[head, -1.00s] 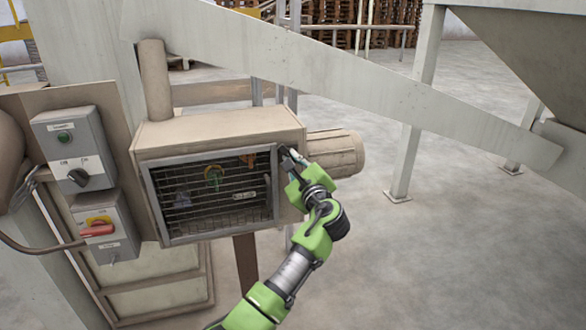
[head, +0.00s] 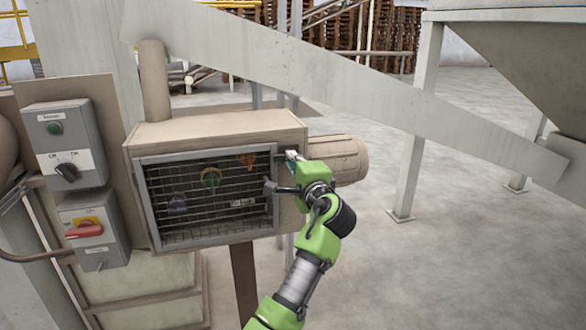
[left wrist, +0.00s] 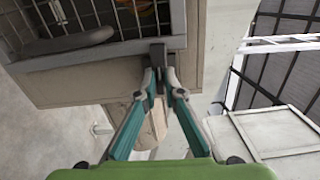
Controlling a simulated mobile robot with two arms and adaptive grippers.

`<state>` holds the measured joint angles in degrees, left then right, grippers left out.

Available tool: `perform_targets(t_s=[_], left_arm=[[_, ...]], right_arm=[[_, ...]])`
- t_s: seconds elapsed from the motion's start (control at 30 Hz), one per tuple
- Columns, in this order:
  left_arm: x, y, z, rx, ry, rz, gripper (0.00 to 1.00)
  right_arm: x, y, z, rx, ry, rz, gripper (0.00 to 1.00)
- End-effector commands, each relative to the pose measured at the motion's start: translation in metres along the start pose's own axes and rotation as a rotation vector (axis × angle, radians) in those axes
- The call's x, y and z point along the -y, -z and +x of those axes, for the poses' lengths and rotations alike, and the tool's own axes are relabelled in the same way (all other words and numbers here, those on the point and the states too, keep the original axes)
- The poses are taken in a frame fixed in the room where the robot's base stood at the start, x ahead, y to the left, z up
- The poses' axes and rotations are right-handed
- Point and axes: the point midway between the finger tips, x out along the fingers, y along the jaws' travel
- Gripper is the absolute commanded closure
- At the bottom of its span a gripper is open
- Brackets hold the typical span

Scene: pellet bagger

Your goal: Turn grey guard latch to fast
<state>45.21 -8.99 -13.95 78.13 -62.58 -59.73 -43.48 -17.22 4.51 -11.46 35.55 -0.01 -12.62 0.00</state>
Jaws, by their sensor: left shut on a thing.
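The mesh guard (head: 205,198) in its grey frame closes the front of the beige box (head: 215,128). In the left wrist view the latch (left wrist: 158,53) reaches across the edge of the guard frame (left wrist: 100,52). My left gripper (head: 291,156) is at the box's right front edge, shut on the latch. Its teal fingers meet at the latch in the left wrist view (left wrist: 160,76). My right gripper is not in view.
A beige motor (head: 338,158) sticks out right of the box, close behind my left arm. Switch boxes with a black knob (head: 68,172) and a red handle (head: 84,230) stand left. A sloping beam (head: 350,85) crosses above.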

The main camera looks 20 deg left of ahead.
Motion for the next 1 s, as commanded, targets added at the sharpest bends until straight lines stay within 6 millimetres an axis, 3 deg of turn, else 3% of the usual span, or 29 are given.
perform_targets(t_s=[0.7,0.73,0.8,1.0], left_arm=[[-0.0016,0.0003,-0.0002,0.0,-0.004,-0.076,1.0],[-0.0016,0.0003,-0.0002,0.0,-0.004,-0.076,0.86],[-0.0016,0.0003,-0.0002,0.0,-0.003,-0.075,0.74],[-0.001,0.0002,-0.0002,0.0,-0.002,-0.074,0.74]], right_arm=[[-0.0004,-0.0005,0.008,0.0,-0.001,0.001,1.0],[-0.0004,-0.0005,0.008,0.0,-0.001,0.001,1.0],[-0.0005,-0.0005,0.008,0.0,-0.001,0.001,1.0],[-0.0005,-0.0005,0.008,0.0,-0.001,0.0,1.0]])
